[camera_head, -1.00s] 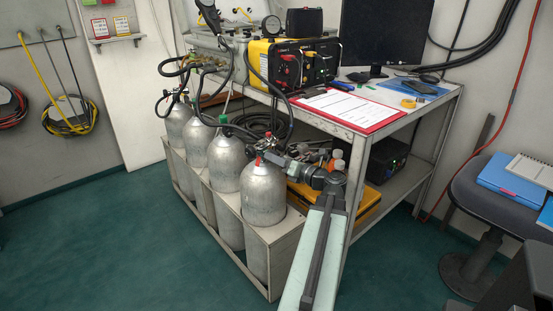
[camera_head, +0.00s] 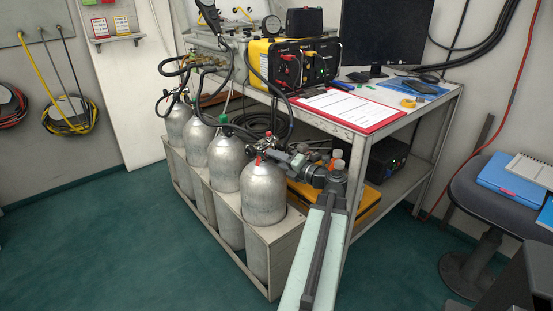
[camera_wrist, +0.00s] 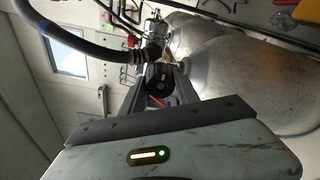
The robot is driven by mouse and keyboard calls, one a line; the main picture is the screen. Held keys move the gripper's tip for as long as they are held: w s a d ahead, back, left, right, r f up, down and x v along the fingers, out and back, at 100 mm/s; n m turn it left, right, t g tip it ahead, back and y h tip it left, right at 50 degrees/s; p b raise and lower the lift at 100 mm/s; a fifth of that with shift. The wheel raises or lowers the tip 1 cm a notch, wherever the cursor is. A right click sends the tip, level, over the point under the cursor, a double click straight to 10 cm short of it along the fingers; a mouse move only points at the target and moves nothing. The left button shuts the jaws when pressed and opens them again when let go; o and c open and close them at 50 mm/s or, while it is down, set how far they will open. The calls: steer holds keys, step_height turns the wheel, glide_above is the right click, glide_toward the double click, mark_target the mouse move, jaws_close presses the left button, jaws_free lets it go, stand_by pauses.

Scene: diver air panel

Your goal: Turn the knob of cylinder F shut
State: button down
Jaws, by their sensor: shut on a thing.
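Several grey metal cylinders stand in a row in the head view, and the nearest one (camera_head: 263,188) has a red part at its neck. No letter F is readable on them. My gripper (camera_head: 268,147) reaches in from the right to the valve at the top of this nearest cylinder. In the wrist view, a dark round knob (camera_wrist: 158,84) sits between the two fingers of my gripper (camera_wrist: 159,80), which are shut on it. In the head view the knob is mostly hidden by my gripper and the hoses.
A low rack (camera_head: 277,236) encloses the cylinders. A black hose (camera_wrist: 85,43) runs close to my gripper. The bench (camera_head: 377,130) with a red clipboard (camera_head: 350,110) stands behind and above my arm. Open green floor (camera_head: 90,245) lies to the left.

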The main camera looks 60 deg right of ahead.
stand_by(0.3)
steer(key=c, duration=0.9)
jaws_free()
